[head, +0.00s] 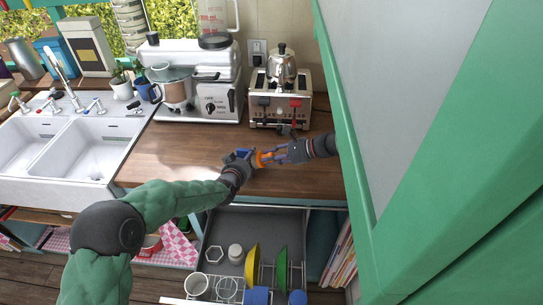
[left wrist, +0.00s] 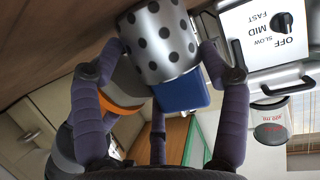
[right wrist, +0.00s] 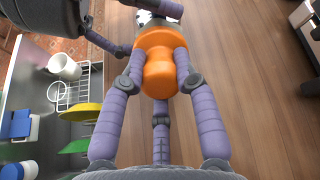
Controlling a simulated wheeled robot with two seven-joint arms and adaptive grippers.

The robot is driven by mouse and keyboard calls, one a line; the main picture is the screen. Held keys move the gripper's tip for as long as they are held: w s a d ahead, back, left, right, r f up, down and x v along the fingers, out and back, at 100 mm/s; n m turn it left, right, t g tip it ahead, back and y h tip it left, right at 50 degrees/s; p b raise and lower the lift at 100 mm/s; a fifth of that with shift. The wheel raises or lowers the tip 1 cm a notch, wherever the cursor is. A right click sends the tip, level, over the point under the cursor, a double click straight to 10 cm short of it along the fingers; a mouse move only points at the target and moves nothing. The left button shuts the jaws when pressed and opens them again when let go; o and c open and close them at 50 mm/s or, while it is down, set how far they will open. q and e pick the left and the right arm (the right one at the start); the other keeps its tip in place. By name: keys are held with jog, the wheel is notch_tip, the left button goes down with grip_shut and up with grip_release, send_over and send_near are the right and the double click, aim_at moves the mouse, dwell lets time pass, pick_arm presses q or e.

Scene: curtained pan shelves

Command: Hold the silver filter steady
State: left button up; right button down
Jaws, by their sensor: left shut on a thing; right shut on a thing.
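The silver filter (left wrist: 158,42), a shiny cylinder with dark round holes, sits between the fingers of my left gripper (left wrist: 161,55) in the left wrist view. A blue block-like part (left wrist: 183,94) is just below it. In the head view my left gripper (head: 242,160) is over the wooden counter, with the filter mostly hidden. My right gripper (head: 276,156) meets it from the right, shut on an orange knob-like piece (right wrist: 157,62), also seen in the head view (head: 263,160). A spotted silver bit shows beyond the orange piece; I cannot tell whether the two are joined.
A toaster (head: 279,107) with a kettle (head: 282,66) and a white blender machine (head: 206,92) stand at the counter's back. A double sink (head: 88,146) is left. An open drawer (head: 222,229) with dishes is below. A green-framed panel (head: 365,170) closes off the right.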

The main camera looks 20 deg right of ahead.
pick_arm(q)
jog(key=shift+s+f, duration=0.1)
jog(key=shift+f, duration=0.1)
pick_arm(e)
jog(key=shift+s+a, duration=0.35)
jog(key=shift+s, duration=0.35)
jog(key=shift+d+r, duration=0.1)
jog(key=shift+v, duration=2.95)
pick_arm(q)
jog(key=o, duration=1.2)
jog(key=shift+o, duration=0.2)
jog(key=shift+r, duration=0.1)
